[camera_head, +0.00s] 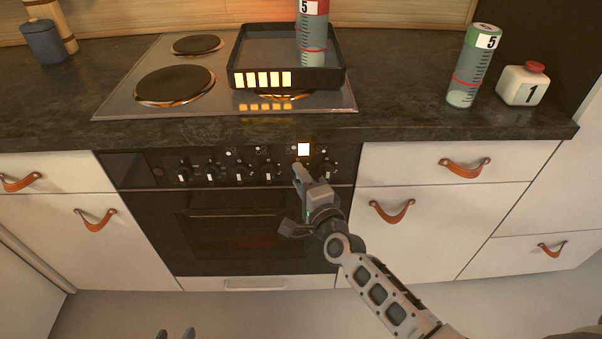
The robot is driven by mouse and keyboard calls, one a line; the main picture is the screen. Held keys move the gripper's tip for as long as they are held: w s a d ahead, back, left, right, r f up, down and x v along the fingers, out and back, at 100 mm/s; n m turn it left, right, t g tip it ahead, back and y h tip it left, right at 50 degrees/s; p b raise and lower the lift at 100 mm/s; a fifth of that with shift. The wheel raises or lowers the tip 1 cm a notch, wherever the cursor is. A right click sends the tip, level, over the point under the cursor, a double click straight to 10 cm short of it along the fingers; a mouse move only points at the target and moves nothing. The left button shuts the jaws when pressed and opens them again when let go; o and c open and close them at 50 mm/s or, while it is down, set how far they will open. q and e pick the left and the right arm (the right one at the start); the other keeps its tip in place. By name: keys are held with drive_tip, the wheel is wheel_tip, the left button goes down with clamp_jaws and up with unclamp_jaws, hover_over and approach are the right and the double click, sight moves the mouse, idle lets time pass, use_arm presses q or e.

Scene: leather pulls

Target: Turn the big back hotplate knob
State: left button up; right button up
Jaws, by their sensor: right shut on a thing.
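A row of black hotplate knobs with pale marks (239,173) runs along the oven's dark front panel. My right gripper (299,171) is at the panel and shut on the fifth knob from the left, which it mostly hides. The knob's angle cannot be seen. My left gripper (175,334) shows only as two fingertips at the bottom edge, apart and empty, well away from the oven.
A black tray (338,76) with lit yellow bars covers the hob's right side, with a glow beneath it. Two dark hotplates (175,84) show at left. A marked cylinder (312,35) stands in the tray; another (472,67) and a white bottle (523,85) stand right.

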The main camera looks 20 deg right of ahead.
idle(0.4)
drive_tip(key=o, duration=0.9)
drive_tip(key=shift+o, duration=0.2)
drive_tip(key=s+d, duration=0.1)
drive_tip(key=s, duration=1.5)
drive_tip(key=shift+d, duration=0.4)
drive_tip(key=s+a+f+n+g+y, duration=0.1)
drive_tip(key=s+a+f+n+g, duration=0.1)
drive_tip(key=n, duration=0.7)
drive_tip(key=s+a+f+n+g, duration=0.2)
drive_tip(key=s+n+g, duration=0.3)
drive_tip(key=n, duration=0.4)
drive_tip(key=shift+s+a+f+y+p, duration=0.15)
drive_tip(key=shift+s+a+y+p, duration=0.2)
drive_tip(key=shift+s, duration=0.3)
